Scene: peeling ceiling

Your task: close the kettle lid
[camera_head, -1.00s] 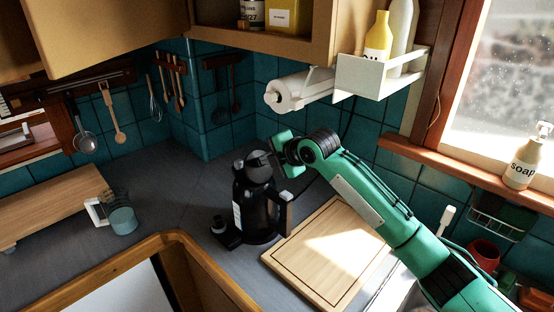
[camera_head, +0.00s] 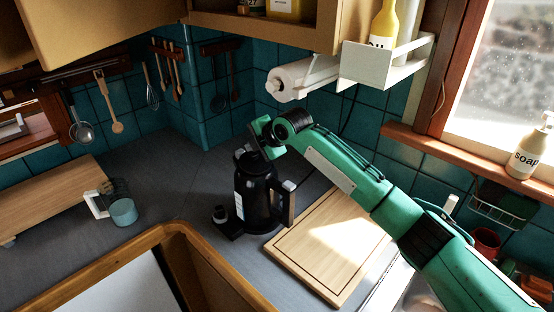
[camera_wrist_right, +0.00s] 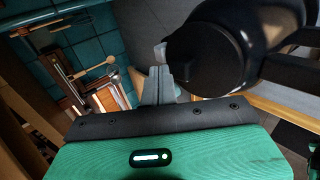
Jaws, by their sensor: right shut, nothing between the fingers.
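The black kettle (camera_head: 257,200) stands upright on the grey counter, its handle (camera_head: 287,205) toward the right. Its dark lid (camera_head: 243,160) looks lowered onto the top, partly hidden by my gripper; whether it is fully shut I cannot tell. In the right wrist view the round dark lid (camera_wrist_right: 205,62) shows beside the fingers. My right gripper (camera_head: 262,145) is shut and empty, just above the kettle's top. Its fingertips also show in the right wrist view (camera_wrist_right: 160,72), close to the lid's edge; contact is unclear. My left gripper is not in view.
A wooden cutting board (camera_head: 328,250) lies right of the kettle. A small black item (camera_head: 222,215) is at its left. A paper roll (camera_head: 300,78) and white rack (camera_head: 380,66) hang behind and above.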

